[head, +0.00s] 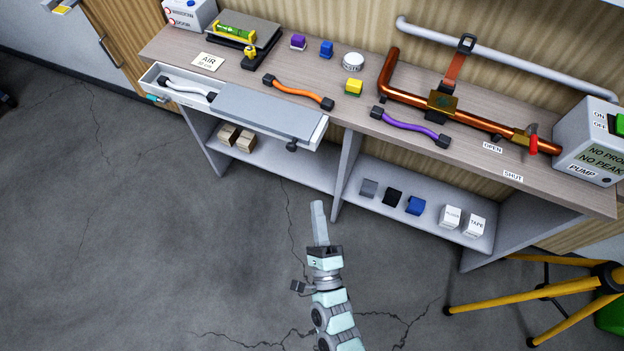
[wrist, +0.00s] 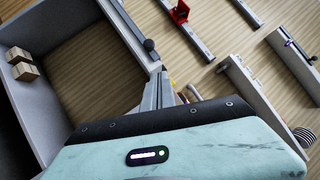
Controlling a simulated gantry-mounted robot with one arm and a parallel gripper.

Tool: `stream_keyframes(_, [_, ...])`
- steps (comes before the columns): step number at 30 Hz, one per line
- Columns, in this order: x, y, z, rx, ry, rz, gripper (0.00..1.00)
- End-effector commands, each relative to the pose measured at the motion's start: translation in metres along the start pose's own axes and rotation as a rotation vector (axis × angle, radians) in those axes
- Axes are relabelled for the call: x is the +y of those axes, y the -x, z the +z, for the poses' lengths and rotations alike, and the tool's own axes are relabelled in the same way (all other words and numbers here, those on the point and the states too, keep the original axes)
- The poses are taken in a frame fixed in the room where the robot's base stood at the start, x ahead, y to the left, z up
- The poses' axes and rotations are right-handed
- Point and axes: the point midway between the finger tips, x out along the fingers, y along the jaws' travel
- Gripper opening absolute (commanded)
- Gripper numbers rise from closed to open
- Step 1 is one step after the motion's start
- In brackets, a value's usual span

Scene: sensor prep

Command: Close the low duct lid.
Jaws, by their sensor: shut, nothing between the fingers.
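The low duct (head: 325,128) is a long pale tray along the bench's front left edge. Its grey lid (head: 260,112) covers the right part, and the left part is open. A white cable with dark ends (head: 188,90) shows in the open part. A dark knob (head: 291,146) sits at the lid's right end, on the front side; it also shows in the wrist view (wrist: 149,45). My gripper (head: 318,206) is shut and empty, out in front of the bench, apart from the knob and nearer the camera. The wrist view also shows its fingers (wrist: 165,88).
On the bench lie an orange cable (head: 298,92), a purple cable (head: 410,127) and a copper pipe (head: 410,97). A pump box (head: 590,145) stands at the right end. Shelves below hold small boxes (head: 237,138). A yellow tripod (head: 560,290) stands at lower right.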

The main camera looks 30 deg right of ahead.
Motion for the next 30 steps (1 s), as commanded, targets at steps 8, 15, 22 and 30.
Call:
stream_keyframes(8, [0.017,-0.005,-0.006,0.005,-0.064,0.026,0.00])
stream_keyframes(15, [0.018,-0.051,-0.007,0.006,-0.062,0.022,0.00])
stream_keyframes(22, [0.019,-0.098,-0.007,0.005,-0.061,0.024,0.00])
stream_keyframes(30, [0.019,-0.119,0.018,0.004,-0.061,0.029,0.00])
